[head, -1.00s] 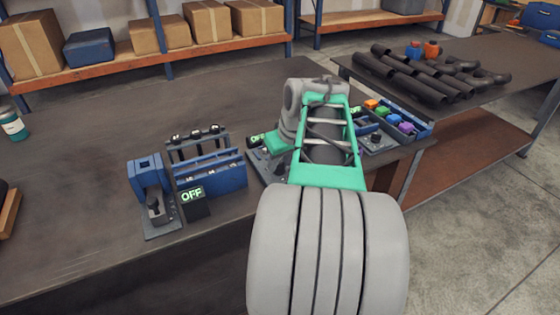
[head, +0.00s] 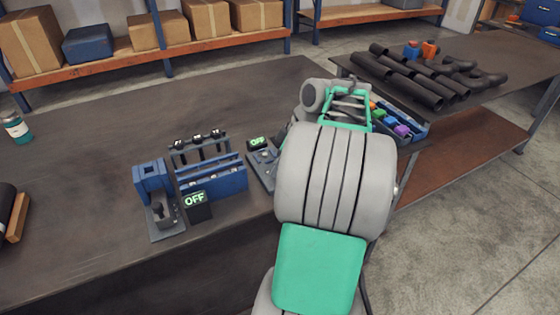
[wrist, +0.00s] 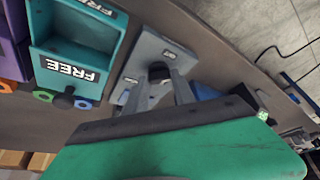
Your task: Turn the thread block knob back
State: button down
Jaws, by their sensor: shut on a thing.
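The knob (wrist: 158,68) is dark and stands on a grey block plate (wrist: 155,45) with small white labels in the wrist view. My gripper (wrist: 162,82) is shut on the knob, with one grey finger on each side of it. The fingers partly cover the knob, so its pointing direction is hard to tell.
In the wrist view a teal bin (wrist: 75,48) marked FREE stands just left of the block. In the head view, another station with a dark knob (head: 160,210), OFF signs (head: 196,199) and a blue rack (head: 212,178) stand left of my arm. Black pipes (head: 410,78) lie on the table behind.

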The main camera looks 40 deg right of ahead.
jog(key=shift+n+y+p, duration=0.35)
jog(key=shift+n+y, duration=0.05)
jog(key=shift+n, duration=0.5)
jog(key=c, duration=1)
grip_release()
jog(key=shift+c, duration=0.2)
jog(key=shift+r, duration=0.15)
jog(key=p+v, duration=0.2)
jog(key=v, duration=0.5)
jog(key=shift+r+p, duration=0.3)
jog(key=shift+d, duration=0.1)
